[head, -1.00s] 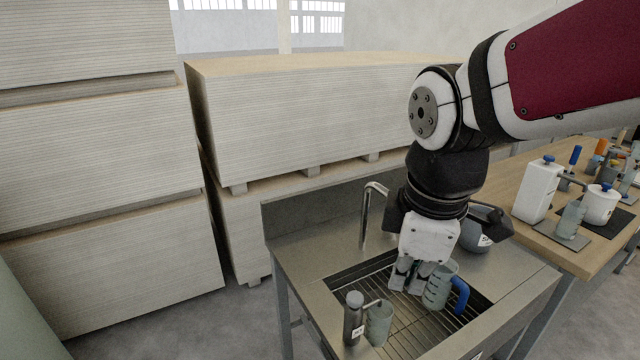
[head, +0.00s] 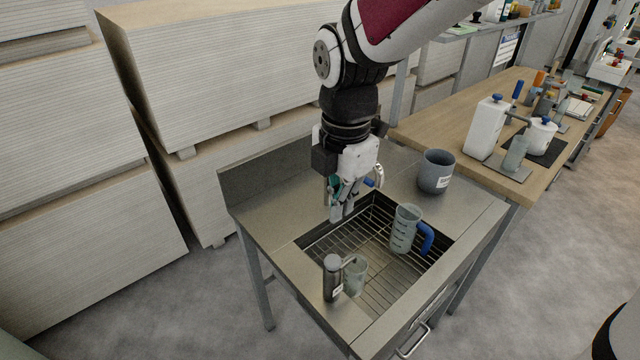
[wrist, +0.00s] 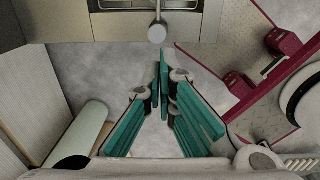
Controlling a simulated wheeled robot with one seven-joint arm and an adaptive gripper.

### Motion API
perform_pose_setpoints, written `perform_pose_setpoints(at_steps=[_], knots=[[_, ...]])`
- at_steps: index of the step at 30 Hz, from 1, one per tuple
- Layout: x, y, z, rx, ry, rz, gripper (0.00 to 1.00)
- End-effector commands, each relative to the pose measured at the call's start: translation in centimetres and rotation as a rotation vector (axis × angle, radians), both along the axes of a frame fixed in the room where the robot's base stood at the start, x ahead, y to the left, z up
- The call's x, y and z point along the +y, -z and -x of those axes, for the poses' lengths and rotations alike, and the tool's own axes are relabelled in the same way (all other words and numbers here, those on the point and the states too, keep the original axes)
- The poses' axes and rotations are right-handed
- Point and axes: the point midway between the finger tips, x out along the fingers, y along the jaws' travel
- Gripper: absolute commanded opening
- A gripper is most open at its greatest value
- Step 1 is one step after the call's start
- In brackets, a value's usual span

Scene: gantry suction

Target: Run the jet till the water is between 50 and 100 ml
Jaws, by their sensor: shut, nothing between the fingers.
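A clear measuring jug (head: 403,232) with a blue handle stands upright on the sink's wire grate; its water level cannot be read. A curved metal tap (head: 380,174) is at the back of the sink, mostly hidden behind my gripper. At the front left stands a dark bottle (head: 332,280), with its spout toward a small clear beaker (head: 356,277). My gripper (head: 338,214) is shut and empty, pointing down above the sink's back left, apart from the jug. Its teal fingers (wrist: 163,75) meet in the wrist view.
A grey labelled pot (head: 436,172) stands on the steel counter (head: 280,215), right of the tap. A wooden bench (head: 440,125) at the right holds white bottles and a beaker. Stacked boards (head: 220,70) rise behind the sink.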

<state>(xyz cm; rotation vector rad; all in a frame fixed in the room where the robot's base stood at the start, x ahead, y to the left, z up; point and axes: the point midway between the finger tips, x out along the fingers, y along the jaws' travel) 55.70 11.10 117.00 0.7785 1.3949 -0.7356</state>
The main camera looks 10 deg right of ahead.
Motion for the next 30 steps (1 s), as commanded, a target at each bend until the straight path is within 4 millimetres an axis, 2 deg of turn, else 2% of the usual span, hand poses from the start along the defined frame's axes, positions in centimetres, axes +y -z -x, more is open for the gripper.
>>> perform_pose_setpoints(at_steps=[5, 8, 21, 24, 30], knots=[[0.0, 1.1, 0.0, 0.003, 0.001, 0.001, 0.0], [0.0, 2.6, 0.0, 0.006, 0.002, 0.0, 0.0], [0.1, 10.9, -0.3, 0.005, 0.001, 0.001, 0.0], [0.1, 12.3, -0.4, 0.004, 0.001, 0.001, 0.0], [0.1, 13.7, -0.5, 0.001, 0.002, 0.0, 0.0]])
